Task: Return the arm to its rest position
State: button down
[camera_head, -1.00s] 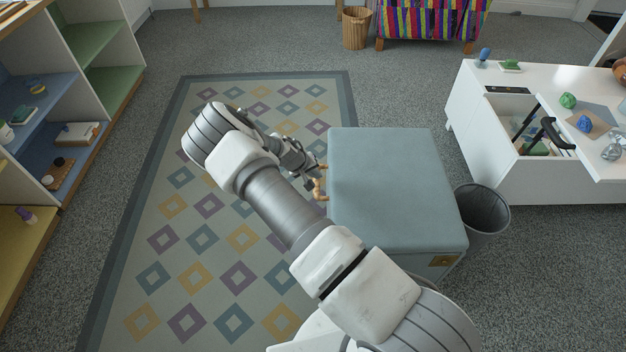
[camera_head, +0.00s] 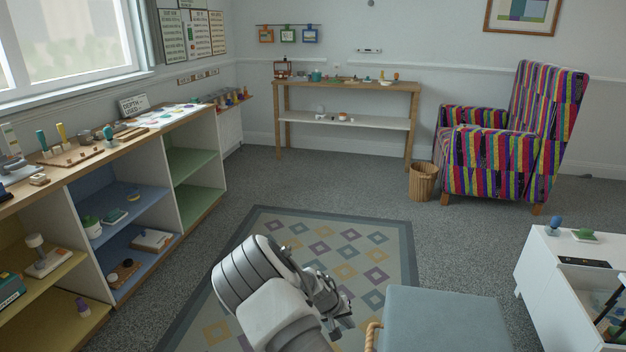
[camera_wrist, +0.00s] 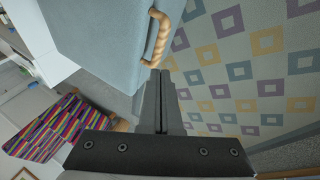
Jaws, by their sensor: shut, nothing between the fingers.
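My gripper (camera_wrist: 163,100) is shut and empty in the wrist view, its two dark fingers side by side. In the head view my gripper (camera_head: 343,308) is partly hidden behind my own wrist, above the patterned rug (camera_head: 345,222). Beside it stands a blue-grey upholstered box (camera_head: 445,322) with a tan rope handle (camera_head: 372,337). The rope handle (camera_wrist: 157,38) also shows in the wrist view, just past the fingertips and apart from them as far as I can tell.
Open shelving (camera_head: 150,225) with small items runs along the left. A white storage unit (camera_head: 548,270) stands at the right. A striped armchair (camera_head: 515,140), a wicker basket (camera_head: 423,182) and a wooden table (camera_head: 345,86) are at the back. The carpet between is clear.

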jog(key=s+r+m+y, duration=0.1)
jog(key=s+r+y, duration=0.35)
jog(key=r, duration=0.95)
jog(key=s+r+m+y, duration=0.1)
jog(key=s+r, duration=0.6)
jog(key=r, duration=0.7)
jog(key=s+d+r+n+t, duration=0.1)
jog(key=s+d+r+t, duration=0.1)
jog(key=s+r, duration=0.65)
jog(key=s+d+r+n+t, duration=0.1)
jog(key=s+r, duration=0.3)
jog(key=s, duration=0.9)
notch_tip(320, 180, up, 22)
jog(key=p, duration=2.1)
jog(key=shift+w+f+p, duration=0.2)
jog(key=shift+w+p, duration=0.05)
jog(key=shift+p, duration=0.15)
jog(key=shift+d+h, duration=0.1)
jog(key=shift+h, duration=0.15)
